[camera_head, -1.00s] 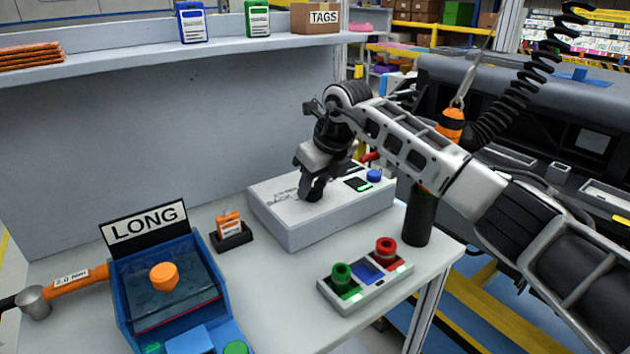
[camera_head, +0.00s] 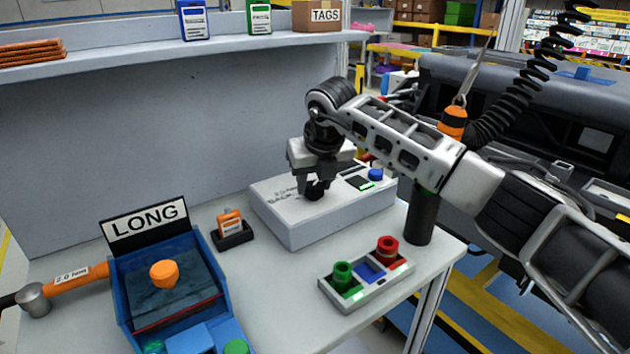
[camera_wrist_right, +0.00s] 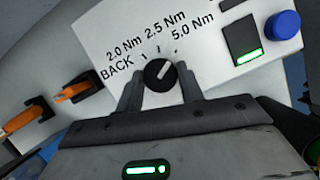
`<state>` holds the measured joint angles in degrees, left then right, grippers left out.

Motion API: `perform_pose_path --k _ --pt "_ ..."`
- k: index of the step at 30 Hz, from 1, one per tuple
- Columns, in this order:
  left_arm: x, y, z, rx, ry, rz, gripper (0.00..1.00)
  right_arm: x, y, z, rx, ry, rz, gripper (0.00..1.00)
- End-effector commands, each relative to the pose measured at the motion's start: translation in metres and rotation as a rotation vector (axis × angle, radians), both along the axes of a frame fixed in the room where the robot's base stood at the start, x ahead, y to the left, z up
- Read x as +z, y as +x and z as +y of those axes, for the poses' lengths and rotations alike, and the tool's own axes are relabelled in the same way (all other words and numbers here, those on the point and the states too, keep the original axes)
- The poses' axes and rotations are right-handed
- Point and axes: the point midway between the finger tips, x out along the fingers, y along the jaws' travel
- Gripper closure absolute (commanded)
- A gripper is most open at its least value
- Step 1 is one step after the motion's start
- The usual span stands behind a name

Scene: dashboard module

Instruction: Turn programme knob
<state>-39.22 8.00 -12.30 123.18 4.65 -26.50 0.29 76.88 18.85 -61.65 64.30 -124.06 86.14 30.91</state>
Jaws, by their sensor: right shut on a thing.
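The programme knob (camera_wrist_right: 160,74) is a black round dial with a light pointer line on the white control box (camera_head: 322,222). Around it in the right wrist view are the labels BACK, 2.0 Nm, 2.5 Nm and 5.0 Nm. The pointer line leans up and to the right, roughly between 2.5 Nm and 5.0 Nm. My right gripper (camera_head: 314,188) comes down over the box, its fingers shut on the knob from both sides. The knob is mostly hidden in the head view. My left gripper is not in view.
The box also has a blue button (camera_wrist_right: 283,25) and a small green-lit display (camera_wrist_right: 241,40). A blue LONG bin (camera_head: 170,285) and an orange-handled hammer (camera_head: 70,283) are at left.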

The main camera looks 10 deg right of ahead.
Motion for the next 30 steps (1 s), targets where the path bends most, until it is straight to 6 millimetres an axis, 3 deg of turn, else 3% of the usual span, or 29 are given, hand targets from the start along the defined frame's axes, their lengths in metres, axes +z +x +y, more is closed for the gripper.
perform_pose_path --k 6,7,9,20,25,30 --pt "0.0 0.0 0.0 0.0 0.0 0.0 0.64 0.001 0.0 0.0 0.001 0.0 -0.002 0.85" --pt "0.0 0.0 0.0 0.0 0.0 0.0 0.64 0.001 0.001 0.0 0.001 0.0 -0.003 0.54" --pt "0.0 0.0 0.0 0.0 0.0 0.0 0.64 0.001 0.0 0.0 0.001 0.0 -0.002 0.41" --pt "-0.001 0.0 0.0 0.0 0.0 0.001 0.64 0.006 -0.001 -0.001 0.001 0.001 -0.002 0.41" --pt "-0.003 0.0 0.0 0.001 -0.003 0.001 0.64 0.031 -0.011 -0.002 0.003 0.0 -0.007 0.41" --pt "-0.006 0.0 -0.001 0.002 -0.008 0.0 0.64 0.069 -0.027 -0.004 0.003 0.0 -0.007 0.41"
